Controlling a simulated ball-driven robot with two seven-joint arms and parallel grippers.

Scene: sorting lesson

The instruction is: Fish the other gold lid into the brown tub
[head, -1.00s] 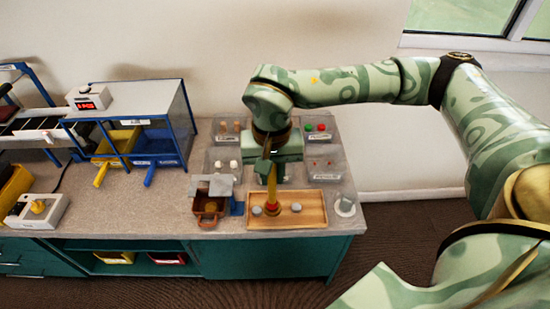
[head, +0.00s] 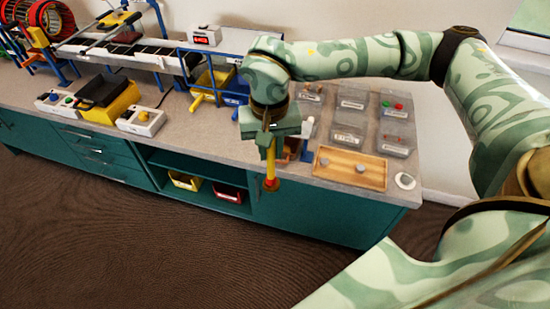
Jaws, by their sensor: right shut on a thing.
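My right gripper (head: 269,143) is shut on a yellow wand (head: 270,166) that hangs straight down. My left gripper is not in view.
Several clear bins (head: 348,134) stand behind the tray, some with small coloured pieces. A blue-framed rack with a yellow bin (head: 211,82) and button boxes (head: 141,121) stand to the left.

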